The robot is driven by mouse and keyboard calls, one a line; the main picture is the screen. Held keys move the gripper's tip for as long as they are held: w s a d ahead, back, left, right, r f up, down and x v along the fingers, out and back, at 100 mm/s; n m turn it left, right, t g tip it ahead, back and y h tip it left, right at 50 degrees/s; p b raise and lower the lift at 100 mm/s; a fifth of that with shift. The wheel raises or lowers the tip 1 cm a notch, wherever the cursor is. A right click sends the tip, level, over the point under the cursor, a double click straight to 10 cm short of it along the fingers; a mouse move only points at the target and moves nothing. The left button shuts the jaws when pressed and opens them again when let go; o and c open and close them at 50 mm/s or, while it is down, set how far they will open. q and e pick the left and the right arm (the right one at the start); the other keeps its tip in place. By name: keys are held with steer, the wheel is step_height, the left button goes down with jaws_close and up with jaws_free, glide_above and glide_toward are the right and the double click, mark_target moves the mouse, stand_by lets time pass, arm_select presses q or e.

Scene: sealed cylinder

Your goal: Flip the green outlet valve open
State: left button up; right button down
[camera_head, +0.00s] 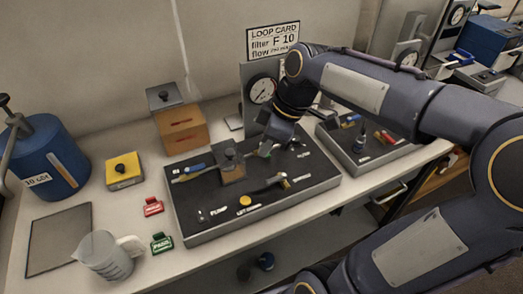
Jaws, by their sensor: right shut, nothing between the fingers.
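The dark valve panel (222,222) lies on the bench with several fittings on it. A small green part (264,149), which looks like the green outlet valve's handle, shows near the panel's back edge. My right gripper (270,149) reaches down over that spot from the right and is shut with nothing in it. The gripper partly hides the valve. I cannot tell whether the fingers touch the handle or which way it is turned. My left gripper is out of view.
A round gauge (262,90) stands behind the panel, close to my right arm. A blue-handled valve (190,172) and a dark block (231,163) sit left of the gripper. A second panel (372,152) is at right. A jug (106,257) stands at front left.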

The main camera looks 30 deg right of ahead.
steer(key=w+d+f+n+g, duration=0.2)
steer(key=w+d+n, duration=0.2)
steer(key=w+n, duration=0.3)
steer(key=shift+w+f+y, duration=0.3)
steer(key=shift+w+f, duration=0.05)
steer(key=shift+w, duration=0.8)
steer(key=shift+a, duration=0.1)
steer(key=x, duration=0.9)
steer(key=shift+a+f, duration=0.1)
steer(key=shift+f, duration=0.1)
steer(key=d, duration=0.1)
steer(key=d+p, duration=0.1)
steer(key=d, duration=0.1)
steer(key=shift+s+f, duration=0.15)
steer(key=shift+d+f, duration=0.1)
steer(key=shift+d, duration=0.3)
